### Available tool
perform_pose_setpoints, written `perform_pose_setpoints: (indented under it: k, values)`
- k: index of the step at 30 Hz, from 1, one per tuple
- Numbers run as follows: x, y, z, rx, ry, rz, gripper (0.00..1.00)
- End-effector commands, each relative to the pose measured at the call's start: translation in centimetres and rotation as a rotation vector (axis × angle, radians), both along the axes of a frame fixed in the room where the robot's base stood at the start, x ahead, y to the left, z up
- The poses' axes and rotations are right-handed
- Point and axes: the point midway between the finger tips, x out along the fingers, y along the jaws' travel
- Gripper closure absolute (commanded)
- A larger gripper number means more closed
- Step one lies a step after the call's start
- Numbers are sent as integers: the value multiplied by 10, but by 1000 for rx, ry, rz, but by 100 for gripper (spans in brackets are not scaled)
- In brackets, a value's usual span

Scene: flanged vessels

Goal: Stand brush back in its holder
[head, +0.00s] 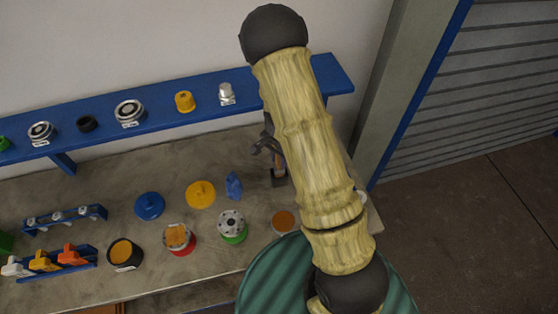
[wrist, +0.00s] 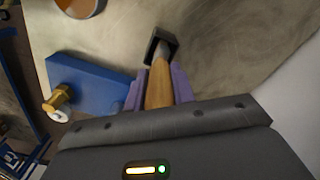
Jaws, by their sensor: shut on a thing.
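The brush shows as a wooden handle (wrist: 158,88) in the wrist view. My gripper (wrist: 158,92) is shut on this handle, with a purple finger on each side. The handle's far end meets a dark square holder (wrist: 162,46); I cannot tell how deep it sits in it, and no bristles show. In the head view the holder (head: 279,179) stands on the bench near its right end, with the brown handle (head: 281,161) just above it. My gripper (head: 266,145) is there, partly hidden behind my arm.
A blue piece (head: 233,186) stands close left of the holder; the wrist view shows a blue block (wrist: 90,88) and a brass fitting (wrist: 57,98). A flanged vessel with a green base (head: 232,226) and an orange-topped disc (head: 283,222) stand nearer. A blue shelf (head: 200,98) runs behind.

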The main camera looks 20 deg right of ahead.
Motion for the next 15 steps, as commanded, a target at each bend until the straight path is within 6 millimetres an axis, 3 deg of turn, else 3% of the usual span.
perform_pose_setpoints:
  k: [5, 15]
  values:
    - [0, 0, -18, 0, 1, -1, 98]
    - [0, 0, -22, 0, 0, 0, 98]
